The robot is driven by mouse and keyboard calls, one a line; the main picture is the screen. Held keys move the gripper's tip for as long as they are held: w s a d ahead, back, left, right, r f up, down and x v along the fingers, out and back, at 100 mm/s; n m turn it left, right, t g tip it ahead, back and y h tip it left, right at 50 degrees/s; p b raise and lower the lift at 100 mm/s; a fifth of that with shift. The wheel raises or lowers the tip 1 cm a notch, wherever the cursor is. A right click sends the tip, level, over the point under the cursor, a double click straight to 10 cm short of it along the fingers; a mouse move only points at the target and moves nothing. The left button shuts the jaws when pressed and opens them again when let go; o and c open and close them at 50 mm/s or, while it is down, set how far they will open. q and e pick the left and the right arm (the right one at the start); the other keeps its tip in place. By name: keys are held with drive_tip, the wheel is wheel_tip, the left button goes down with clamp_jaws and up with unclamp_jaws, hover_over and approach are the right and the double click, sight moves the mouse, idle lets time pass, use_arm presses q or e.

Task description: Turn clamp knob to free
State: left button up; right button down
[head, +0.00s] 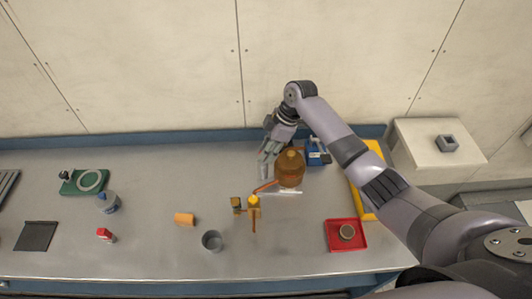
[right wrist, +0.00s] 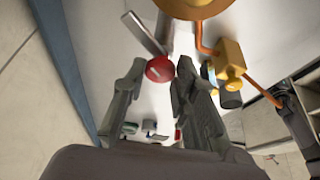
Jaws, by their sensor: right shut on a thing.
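The red clamp knob (right wrist: 160,69) shows in the right wrist view, a round cap with a pale line across its face, beside a grey metal bar (right wrist: 144,34). My right gripper (head: 264,168) is shut on the knob, one finger on each side of it. In the head view the fingers point down just left of a brown rounded vessel (head: 289,168), and the knob is hidden there. A yellow fitting (head: 253,202) with an orange pipe stands in front of the vessel; it also shows in the right wrist view (right wrist: 229,61). My left gripper is out of view.
A blue item (head: 318,152) and a yellow tray (head: 373,150) lie right of the vessel. A red tray (head: 333,245), a grey cup (head: 212,240) and an orange block (head: 185,219) are nearer the front. The wall is close behind the gripper.

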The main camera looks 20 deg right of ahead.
drive_tip(key=n+b, duration=0.1)
drive_tip(key=n, duration=0.1)
drive_tip(key=n+g+b, duration=0.1)
drive_tip(key=n+b, duration=0.1)
drive_tip(key=n+g+b, duration=0.1)
drive_tip(key=n+b, duration=0.1)
drive_tip(key=shift+w+f, duration=0.1)
drive_tip(key=shift+w, duration=0.2)
drive_tip(key=shift+n+g+h+b, duration=0.3)
drive_tip(key=shift+n+g+b, duration=0.2)
drive_tip(key=shift+n+b, duration=0.6)
drive_tip(key=shift+r, duration=0.2)
drive_tip(key=c, duration=1.3)
unclamp_jaws()
drive_tip(key=shift+f, duration=0.1)
drive_tip(key=v, duration=1.2)
